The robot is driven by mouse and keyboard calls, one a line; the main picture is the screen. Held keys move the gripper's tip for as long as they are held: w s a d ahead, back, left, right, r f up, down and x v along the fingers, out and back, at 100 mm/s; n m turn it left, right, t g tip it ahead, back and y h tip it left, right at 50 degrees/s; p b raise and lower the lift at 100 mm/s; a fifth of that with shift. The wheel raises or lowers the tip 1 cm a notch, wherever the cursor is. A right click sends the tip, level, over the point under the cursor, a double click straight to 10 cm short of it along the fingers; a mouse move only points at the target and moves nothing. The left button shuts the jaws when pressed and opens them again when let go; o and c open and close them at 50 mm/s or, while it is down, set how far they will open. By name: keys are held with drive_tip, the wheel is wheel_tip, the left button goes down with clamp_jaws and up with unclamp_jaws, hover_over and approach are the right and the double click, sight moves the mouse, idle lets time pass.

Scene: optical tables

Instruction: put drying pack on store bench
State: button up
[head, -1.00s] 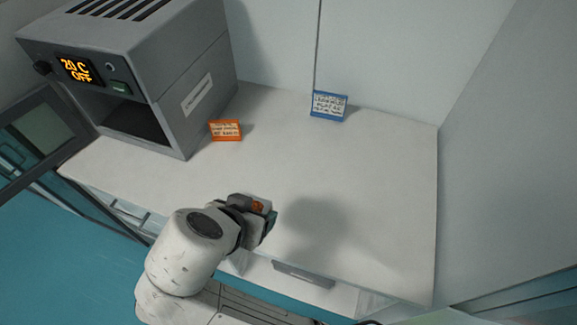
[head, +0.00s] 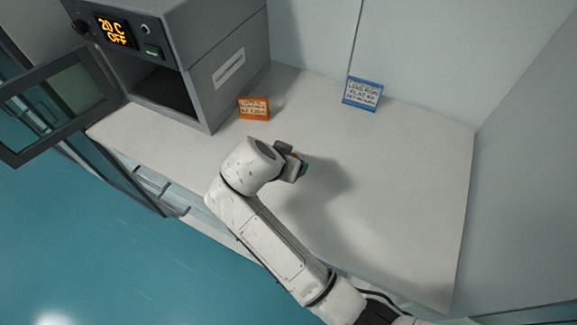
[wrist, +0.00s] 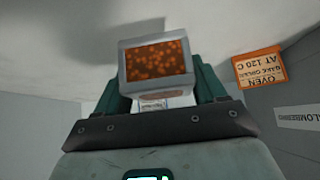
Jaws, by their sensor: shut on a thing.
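My gripper (head: 291,164) is shut on the drying pack, a grey-framed pack with a window of orange beads. The pack (wrist: 157,62) sits between the two teal fingers in the wrist view, and its beads face the camera. The store bench (head: 400,165) is the white worktop below. My gripper is over its left-middle part, and a shadow falls on the top to the right, so the pack appears held above the surface.
A grey oven (head: 228,45) reading 20 C OFF stands at the back left, its door (head: 60,105) open. An orange card (head: 254,108) stands by the oven and a blue-edged card (head: 362,94) near the back wall. The bench's middle and right are clear.

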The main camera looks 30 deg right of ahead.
drive_tip(key=shift+w+d+f, duration=0.1)
drive_tip(key=shift+w+f, duration=0.05)
drive_tip(key=shift+f, duration=0.1)
drive_tip(key=shift+w+d+f+p, duration=0.1)
drive_tip(key=shift+f+p, duration=0.4)
drive_tip(key=shift+f, duration=1.2)
drive_tip(key=shift+f, duration=0.2)
drive_tip(key=o, duration=1.2)
drive_tip(key=shift+r, duration=0.1)
drive_tip(key=shift+o, duration=0.2)
drive_tip(key=shift+r, duration=0.2)
drive_tip(key=b+v, duration=0.1)
drive_tip(key=v, duration=1)
drive_tip(key=shift+s+a+r, duration=0.25)
